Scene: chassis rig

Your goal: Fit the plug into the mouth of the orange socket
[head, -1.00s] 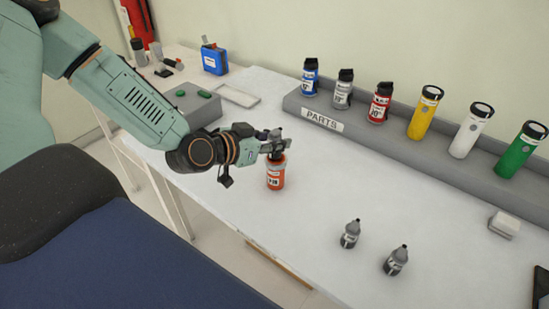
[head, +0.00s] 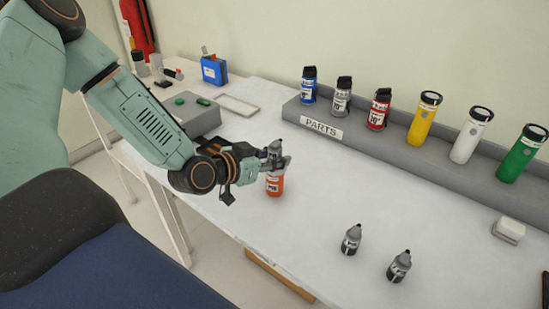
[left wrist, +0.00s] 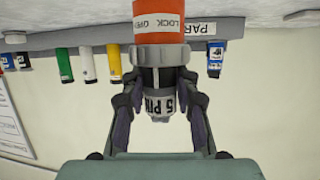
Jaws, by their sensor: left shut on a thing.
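The orange socket (head: 275,185) stands upright on the white table, with its grey collar mostly behind my gripper in the head view. In the left wrist view, which is upside down, the socket (left wrist: 156,16) is at the top with its grey collar (left wrist: 160,54) below it. My left gripper (left wrist: 159,105) is shut on the grey and black plug (left wrist: 161,104), labelled "5 PIN". The plug (head: 276,146) is upright over the socket, its dark end at the collar. How deep it sits is hidden. My right gripper is not in view.
Two small grey and black bottle-like pieces (head: 351,239) (head: 399,266) stand at the front right. A grey PARTS rack (head: 365,139) with several coloured cylinders runs along the back. A grey box (head: 190,118) is at the left.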

